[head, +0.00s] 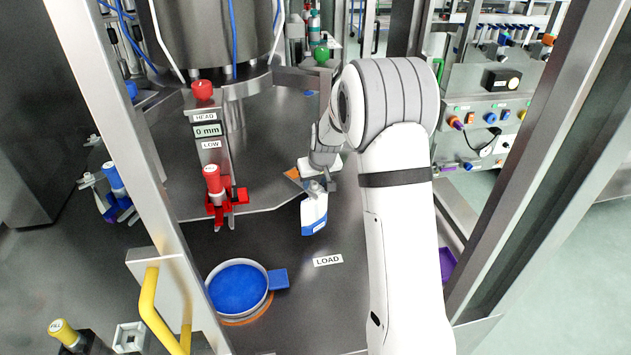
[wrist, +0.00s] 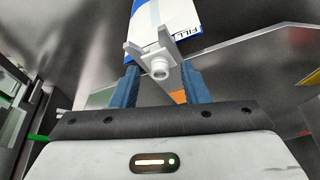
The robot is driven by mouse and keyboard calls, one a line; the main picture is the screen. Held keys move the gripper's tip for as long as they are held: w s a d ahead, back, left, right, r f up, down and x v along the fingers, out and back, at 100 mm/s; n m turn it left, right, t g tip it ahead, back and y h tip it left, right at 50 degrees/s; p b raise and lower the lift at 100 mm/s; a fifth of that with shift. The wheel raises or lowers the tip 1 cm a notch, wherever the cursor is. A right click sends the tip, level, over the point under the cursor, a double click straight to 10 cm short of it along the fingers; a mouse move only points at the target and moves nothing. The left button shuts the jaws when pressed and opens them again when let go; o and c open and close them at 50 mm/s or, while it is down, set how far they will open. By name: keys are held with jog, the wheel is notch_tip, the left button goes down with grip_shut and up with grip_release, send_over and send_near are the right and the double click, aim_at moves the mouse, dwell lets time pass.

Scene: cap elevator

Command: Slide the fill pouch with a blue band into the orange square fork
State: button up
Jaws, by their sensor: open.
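The fill pouch (head: 314,214) is white with a blue band at its lower end and hangs below my gripper (head: 318,186) in the head view. In the wrist view the pouch (wrist: 165,22) shows its spout and white collar between my two blue fingers. My gripper (wrist: 160,84) is open, with a finger on either side of the spout. A piece of orange, likely the orange fork (head: 293,175), shows just left of my gripper, and a bit also shows behind the spout in the wrist view (wrist: 178,96). Most of it is hidden, so I cannot tell whether the pouch sits in it.
A red fork station (head: 226,196) with a red knob stands left of the pouch. A blue round dish (head: 238,288) lies in front, beside the LOAD label (head: 328,260). A yellow handle (head: 160,310) and a steel frame post stand at left. A blue fork (head: 117,190) is farther left.

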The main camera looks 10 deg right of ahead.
jog(key=b+v, duration=0.2)
jog(key=v, duration=0.5)
jog(key=shift+s+r, duration=0.2)
jog(key=shift+r, duration=0.1)
jog(key=s+r, duration=0.4)
jog(key=s, duration=0.5)
jog(key=s+r, duration=0.3)
jog(key=s, duration=0.6)
jog(key=s+f+m+g+b, duration=0.1)
jog(key=s, duration=1.6)
jog(key=shift+a+f+m+h, duration=0.3)
jog(key=shift+a, duration=0.15)
jog(key=shift+c, duration=0.5)
